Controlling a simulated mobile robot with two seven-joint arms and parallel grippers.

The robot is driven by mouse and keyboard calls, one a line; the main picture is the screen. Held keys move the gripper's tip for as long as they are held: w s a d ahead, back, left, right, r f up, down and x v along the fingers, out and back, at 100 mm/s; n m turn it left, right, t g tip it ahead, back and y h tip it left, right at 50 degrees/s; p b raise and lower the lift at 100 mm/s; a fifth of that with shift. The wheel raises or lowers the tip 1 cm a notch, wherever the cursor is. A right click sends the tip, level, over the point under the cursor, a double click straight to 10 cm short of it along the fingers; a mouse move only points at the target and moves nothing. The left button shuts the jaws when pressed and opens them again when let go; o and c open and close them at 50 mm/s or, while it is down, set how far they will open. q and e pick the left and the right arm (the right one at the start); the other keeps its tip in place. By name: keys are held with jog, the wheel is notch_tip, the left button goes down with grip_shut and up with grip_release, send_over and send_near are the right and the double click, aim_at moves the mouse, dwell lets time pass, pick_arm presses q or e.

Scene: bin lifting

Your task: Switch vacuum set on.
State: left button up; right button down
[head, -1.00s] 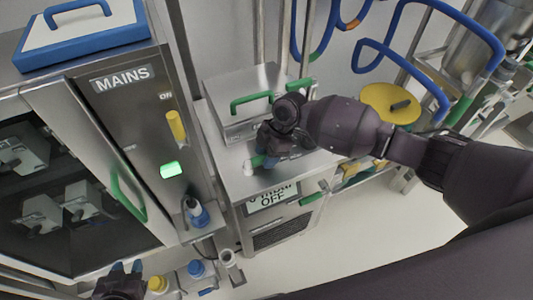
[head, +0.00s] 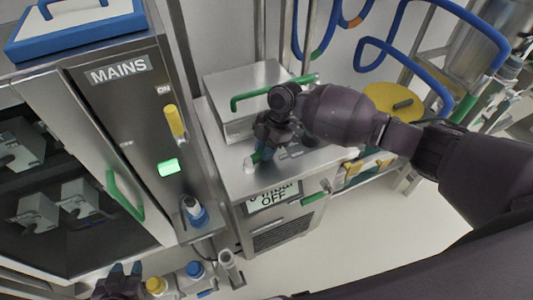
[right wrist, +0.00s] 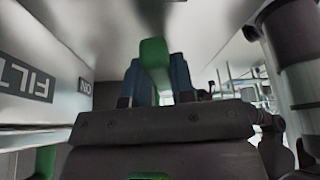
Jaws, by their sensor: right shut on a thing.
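The vacuum set appears to be the steel cabinet (head: 228,178) in the middle of the head view; its front label (head: 272,197) reads OFF, with the line above partly hidden. A short green lever (head: 257,156) with a pale end stands on its top. My right gripper (head: 264,145) is over the cabinet top and shut on this lever. In the right wrist view the green lever (right wrist: 154,58) stands between the blue fingers.
A steel box with a green handle (head: 252,98) sits behind my right gripper. At left stands the MAINS cabinet (head: 122,115) with a yellow switch (head: 175,121) near ON and a lit green lamp (head: 168,167). Bottles (head: 195,270) stand low in front. Open floor lies at right.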

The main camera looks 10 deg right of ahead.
jog(key=shift+w+a+f+n+g+b, duration=0.15)
jog(key=shift+w+n+g+b, duration=0.15)
jog(key=shift+n+b, duration=0.3)
jog(key=shift+w+a+r+n+g+b, duration=0.15)
jog(key=shift+w+n+g+b, duration=0.1)
jog(key=shift+n+b, duration=0.3)
pick_arm(q)
jog(key=shift+f+b, duration=0.3)
jog(key=shift+f, duration=1.65)
pick_arm(e)
jog(key=shift+w+a+n+h, duration=0.15)
jog(key=shift+n+h, duration=0.25)
jog(key=shift+n, duration=0.15)
pick_arm(q)
jog(key=shift+s+f, duration=0.1)
jog(key=shift+s, duration=0.2)
pick_arm(e)
jog(key=shift+r, duration=0.1)
jog(key=c, duration=1)
grip_release()
jog(key=shift+o, duration=0.2)
